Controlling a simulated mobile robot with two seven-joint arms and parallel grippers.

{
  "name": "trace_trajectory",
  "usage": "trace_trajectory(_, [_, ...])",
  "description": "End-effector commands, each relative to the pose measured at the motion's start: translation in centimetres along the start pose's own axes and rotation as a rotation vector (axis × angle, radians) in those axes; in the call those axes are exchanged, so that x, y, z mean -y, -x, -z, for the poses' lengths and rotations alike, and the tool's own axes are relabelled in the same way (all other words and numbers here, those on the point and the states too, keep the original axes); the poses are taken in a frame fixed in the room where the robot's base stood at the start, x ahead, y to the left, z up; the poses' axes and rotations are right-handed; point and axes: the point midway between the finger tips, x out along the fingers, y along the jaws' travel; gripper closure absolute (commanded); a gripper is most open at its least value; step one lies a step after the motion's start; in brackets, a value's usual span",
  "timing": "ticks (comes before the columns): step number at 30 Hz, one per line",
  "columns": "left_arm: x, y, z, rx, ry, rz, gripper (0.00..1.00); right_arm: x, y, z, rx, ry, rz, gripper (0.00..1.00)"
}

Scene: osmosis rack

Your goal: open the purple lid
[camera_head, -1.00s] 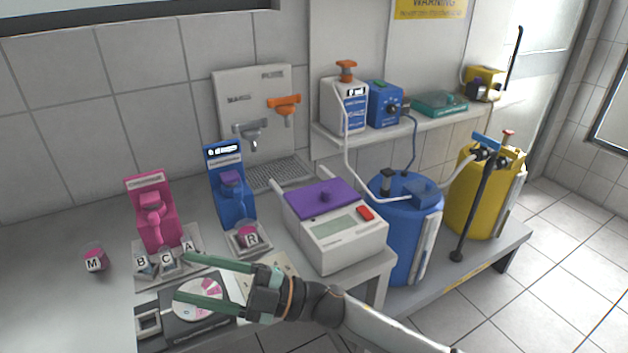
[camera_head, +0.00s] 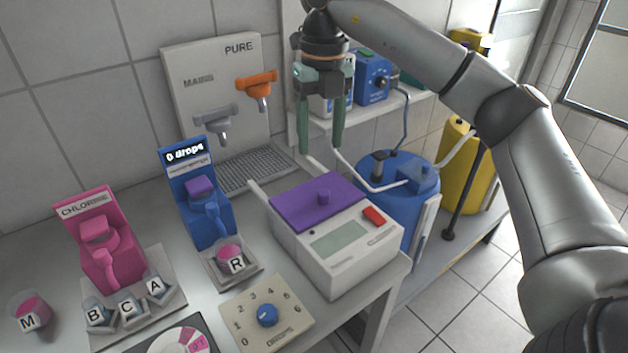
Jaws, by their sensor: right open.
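The purple lid (camera_head: 296,203) lies closed on top of the white device (camera_head: 345,262), which has a grey screen and a red button. My left gripper is not in view.
Left of the device stand a blue dispenser (camera_head: 204,205) with the R cup (camera_head: 231,254), a pink dispenser (camera_head: 97,240) and several lettered cups. A dial plate (camera_head: 267,314) lies in front. A blue barrel (camera_head: 398,188) stands at right, below a shelf with bottles.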

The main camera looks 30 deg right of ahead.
Motion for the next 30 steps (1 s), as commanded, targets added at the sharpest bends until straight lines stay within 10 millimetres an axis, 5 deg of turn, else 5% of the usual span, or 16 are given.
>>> trace_trajectory(5, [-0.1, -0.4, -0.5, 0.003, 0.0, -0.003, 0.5, 1.0, -0.7, 0.0, 0.006, -0.026, 0.03, 0.39])
trace_trajectory(12, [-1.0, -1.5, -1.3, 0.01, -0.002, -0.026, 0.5, 1.0, -5.4, 0.1, 0.003, -0.022, 0.027, 0.39])
trace_trajectory(21, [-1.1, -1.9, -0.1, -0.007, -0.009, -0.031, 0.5, 1.2, -10.3, 0.0, 0.006, -0.022, 0.028, 0.39])
trace_trajectory(30, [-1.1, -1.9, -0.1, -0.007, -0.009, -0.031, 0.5, 1.1, -11.9, -0.1, 0.008, -0.021, 0.025, 0.39])
